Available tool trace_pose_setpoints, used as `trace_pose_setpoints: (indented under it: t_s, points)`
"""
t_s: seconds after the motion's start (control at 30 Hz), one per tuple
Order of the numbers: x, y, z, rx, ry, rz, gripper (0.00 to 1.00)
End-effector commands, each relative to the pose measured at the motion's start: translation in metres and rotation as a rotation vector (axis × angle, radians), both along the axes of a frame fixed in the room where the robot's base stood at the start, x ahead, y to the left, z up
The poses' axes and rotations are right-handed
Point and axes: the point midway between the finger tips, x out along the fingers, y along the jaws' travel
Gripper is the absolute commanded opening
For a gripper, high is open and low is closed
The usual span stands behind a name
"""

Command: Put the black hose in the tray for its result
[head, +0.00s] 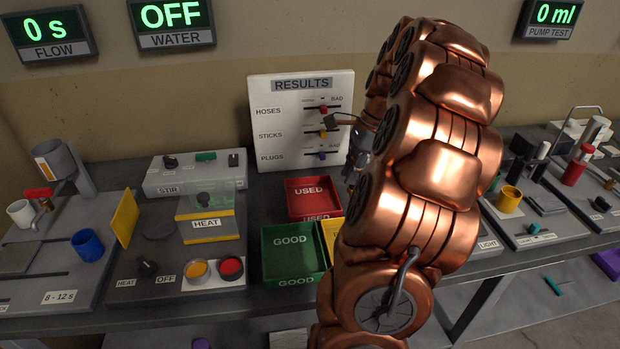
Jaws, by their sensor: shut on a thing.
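My gripper (352,150) shows only in part, behind my copper arm, in front of the right side of the results board (262,122). It is shut on a small dark piece (336,119), which looks like the black hose; its shape is mostly hidden. The green GOOD tray (294,281) and the red USED tray (314,217) stand below and to the left of my gripper. A yellow tray (330,232) beside them is partly covered by my arm. The board's HOSES slider has a red knob (323,109); GOOD and BAD mark its ends.
The heater station (160,260) with a clear box stands left of the trays. A blue cup (88,245) and a white cup (21,213) are at far left. A yellow cup (508,199) and other test stations fill the right bench. My arm hides the middle.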

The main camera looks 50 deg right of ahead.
Motion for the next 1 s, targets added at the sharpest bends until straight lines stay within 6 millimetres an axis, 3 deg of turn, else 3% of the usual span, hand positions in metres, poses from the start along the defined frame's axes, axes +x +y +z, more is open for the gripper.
trace_pose_setpoints:
  t_s: [0.2,0.4,0.77,1.0]
  points:
    - [0.044,0.02,-0.002,0.001,0.001,0.003,0.0]
    - [0.075,0.034,-0.006,-0.002,0.0,0.001,0.0]
    - [0.098,0.045,-0.008,-0.001,-0.002,0.0,0.0]
    - [0.095,0.045,-0.042,0.003,0.003,-0.001,0.0]
